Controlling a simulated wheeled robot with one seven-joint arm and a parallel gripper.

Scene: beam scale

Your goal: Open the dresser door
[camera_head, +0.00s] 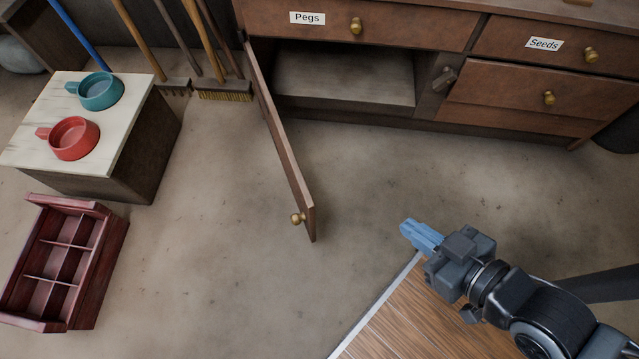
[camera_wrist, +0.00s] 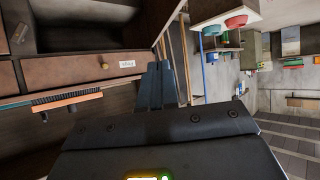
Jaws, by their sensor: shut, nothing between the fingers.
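The wooden dresser (camera_head: 400,25) stands at the back, with drawers labelled "Pegs" and "Seeds". Its door (camera_head: 280,145) is swung wide open on the left-hand hinge and sticks out into the room. The door's round brass knob (camera_head: 298,218) is near its free end. The compartment (camera_head: 345,75) behind it is exposed and looks empty. My gripper (camera_head: 408,232) has blue fingers, is shut and empty, and is to the right of the door's free end, apart from it. In the wrist view the shut fingers (camera_wrist: 155,85) point at the dresser side.
A turn latch (camera_head: 444,79) is on the frame right of the compartment. A pale-topped stand (camera_head: 45,150) at left holds a teal cup (camera_head: 100,91) and a red cup (camera_head: 74,138). A red divided crate (camera_head: 100,275) is below it. Brooms (camera_head: 222,92) lean behind the door. Floor between door and gripper is clear.

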